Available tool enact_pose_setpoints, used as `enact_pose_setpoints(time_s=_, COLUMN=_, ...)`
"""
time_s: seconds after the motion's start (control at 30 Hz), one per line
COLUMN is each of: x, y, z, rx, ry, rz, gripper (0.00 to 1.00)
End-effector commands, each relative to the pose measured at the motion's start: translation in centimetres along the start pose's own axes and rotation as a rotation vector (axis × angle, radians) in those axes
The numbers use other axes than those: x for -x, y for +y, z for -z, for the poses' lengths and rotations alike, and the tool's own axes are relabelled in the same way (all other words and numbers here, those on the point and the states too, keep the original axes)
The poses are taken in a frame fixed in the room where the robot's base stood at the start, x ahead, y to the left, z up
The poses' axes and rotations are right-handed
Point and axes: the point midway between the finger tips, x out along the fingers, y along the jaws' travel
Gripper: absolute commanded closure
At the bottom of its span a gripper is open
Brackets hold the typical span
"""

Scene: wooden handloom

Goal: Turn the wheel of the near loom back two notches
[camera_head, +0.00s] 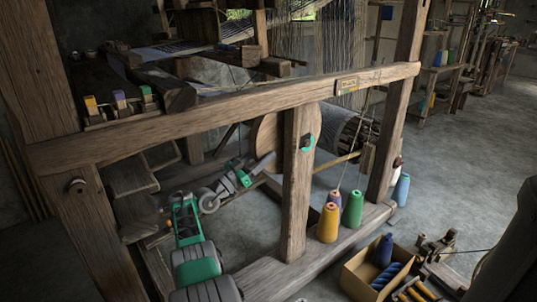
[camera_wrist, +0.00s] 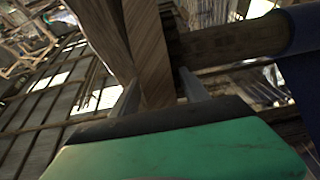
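The near loom's wheel (camera_head: 267,136) is a round wooden disc in the head view, partly hidden behind an upright post (camera_head: 296,190). A small dark part with a green ring (camera_head: 308,143) shows at the post's right side; I cannot tell what it is fixed to. My gripper (camera_head: 268,160) is low and left of the post, near the wheel's lower left edge; contact cannot be told. In the wrist view, my gripper's two grey fingers (camera_wrist: 158,92) stand apart. A wooden beam (camera_wrist: 149,50) shows between and beyond them; neither finger visibly closes on it.
A long wooden rail (camera_head: 230,104) crosses above my arm. Yellow, blue and green thread cones (camera_head: 328,223) stand on the loom's lower beam (camera_head: 345,240). A wooden crate (camera_head: 352,282) sits on the floor at right. Open floor (camera_head: 460,150) lies right of the loom.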

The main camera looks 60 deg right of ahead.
Motion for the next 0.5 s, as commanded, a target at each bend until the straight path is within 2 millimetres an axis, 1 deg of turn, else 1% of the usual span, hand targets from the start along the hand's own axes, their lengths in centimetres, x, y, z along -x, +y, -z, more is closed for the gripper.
enact_pose_setpoints(time_s=0.03, x=-0.09, y=0.07, z=-0.04, rx=0.001, ry=0.000, rz=-0.002, gripper=0.50)
enact_pose_setpoints(time_s=0.07, x=-0.12, y=0.10, z=-0.06, rx=0.001, ry=0.000, rz=-0.002, gripper=0.53)
enact_pose_setpoints(time_s=0.5, x=-0.01, y=0.09, z=-0.06, rx=0.002, ry=0.000, rz=-0.002, gripper=0.89)
